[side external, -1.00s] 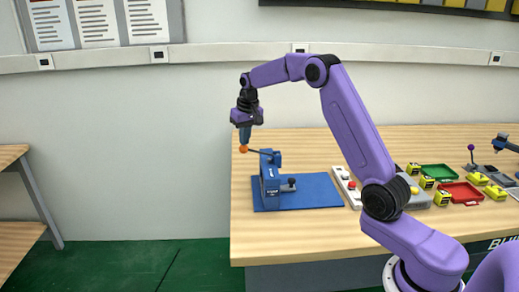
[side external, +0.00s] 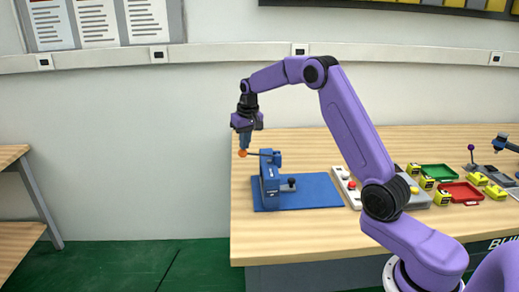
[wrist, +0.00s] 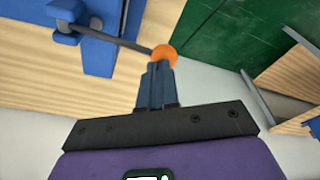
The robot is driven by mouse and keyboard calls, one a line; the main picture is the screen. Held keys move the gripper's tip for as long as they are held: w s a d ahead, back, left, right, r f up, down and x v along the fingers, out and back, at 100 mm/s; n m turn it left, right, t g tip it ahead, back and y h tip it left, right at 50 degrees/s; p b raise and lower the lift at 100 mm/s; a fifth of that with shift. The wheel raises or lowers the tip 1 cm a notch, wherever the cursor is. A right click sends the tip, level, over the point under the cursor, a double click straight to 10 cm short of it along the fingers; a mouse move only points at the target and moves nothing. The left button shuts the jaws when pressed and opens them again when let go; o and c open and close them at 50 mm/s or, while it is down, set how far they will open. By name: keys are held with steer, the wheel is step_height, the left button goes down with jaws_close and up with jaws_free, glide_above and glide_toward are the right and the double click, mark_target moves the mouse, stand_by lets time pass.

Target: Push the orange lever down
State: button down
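The orange lever's round knob (side external: 242,153) sits at the end of a thin dark rod that comes out of the blue press (side external: 270,181) on the left part of the table. The rod is about level. My gripper (side external: 245,143) points down with its fingertips at the top of the knob, and they seem to touch it. In the wrist view the orange knob (wrist: 164,56) is at the tips of my two blue fingers (wrist: 158,67). The fingers are side by side, shut, with nothing seen between them.
The press stands on a blue mat (side external: 322,190). To its right are a panel with a red button (side external: 351,185), yellow blocks (side external: 442,197), a green tray (side external: 439,173) and a red tray (side external: 460,191). The table's left edge is just below the knob.

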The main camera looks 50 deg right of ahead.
steer(key=shift+s+x, duration=0.25)
steer(key=shift+x, duration=0.9)
stand_by(0.4)
steer(key=w+v, duration=0.2)
steer(key=v, duration=0.9)
steer(key=shift+w+d+r, duration=0.15)
steer(key=shift+d+r, duration=0.05)
steer(key=shift+d, duration=0.05)
stand_by(0.5)
